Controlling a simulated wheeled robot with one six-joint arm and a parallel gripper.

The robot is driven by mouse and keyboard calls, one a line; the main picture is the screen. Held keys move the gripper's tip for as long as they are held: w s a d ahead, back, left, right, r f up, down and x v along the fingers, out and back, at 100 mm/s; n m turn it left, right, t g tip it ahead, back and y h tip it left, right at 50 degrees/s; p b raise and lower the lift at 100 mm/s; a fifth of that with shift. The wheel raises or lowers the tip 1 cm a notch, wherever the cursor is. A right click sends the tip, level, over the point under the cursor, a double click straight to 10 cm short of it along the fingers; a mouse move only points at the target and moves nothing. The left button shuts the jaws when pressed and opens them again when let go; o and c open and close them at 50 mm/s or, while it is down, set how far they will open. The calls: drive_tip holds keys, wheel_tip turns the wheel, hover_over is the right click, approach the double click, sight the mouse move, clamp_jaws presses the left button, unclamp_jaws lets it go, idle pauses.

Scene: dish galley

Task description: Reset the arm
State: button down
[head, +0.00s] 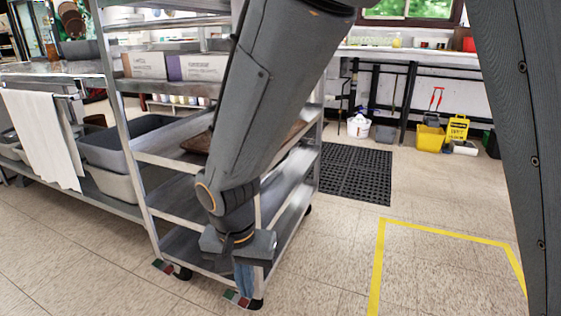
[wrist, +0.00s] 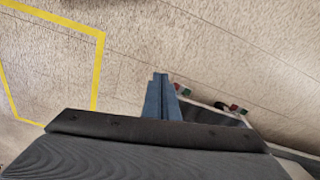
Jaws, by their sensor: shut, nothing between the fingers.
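My gripper (head: 244,280) hangs low at the end of my grey arm in the head view, pointing down in front of the metal shelf cart's lower right corner. Its blue fingers are together with nothing between them. In the wrist view the shut fingers (wrist: 161,84) stand over the tiled floor, beside the cart's foot. I cannot tell whether the gripper touches the cart. My arm hides part of the cart's shelves.
The shelf cart (head: 124,110) stands close on the left, with castors below. Yellow floor tape (head: 379,262) marks open floor at right. Behind are a black mat (head: 355,172), a yellow bucket (head: 430,138) and a wet-floor sign (head: 458,130). Grey tubs (head: 112,185) sit at left.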

drive_tip(key=s+d+r+n+y, duration=0.1)
drive_tip(key=s+d+r+n, duration=0.25)
drive_tip(key=s+r, duration=0.2)
drive_tip(key=s+d+r+n+y, duration=0.1)
drive_tip(key=s+d+r+n, duration=0.1)
drive_tip(key=s+r+n, duration=0.35)
drive_tip(key=d+r+m+p, duration=0.3)
drive_tip(key=d+r+p, duration=0.7)
drive_tip(key=p, duration=0.7)
drive_tip(key=d+r+m+h+p, duration=0.1)
drive_tip(key=d+r+m+p, duration=0.3)
drive_tip(key=d+r+p, duration=0.6)
wheel_tip(320, 180, up, 6)
drive_tip(key=p, duration=0.6)
drive_tip(key=shift+s+d+g+h+p, duration=0.2)
drive_tip(key=shift+d+g+h+p, duration=0.1)
drive_tip(key=shift+d+p, duration=0.1)
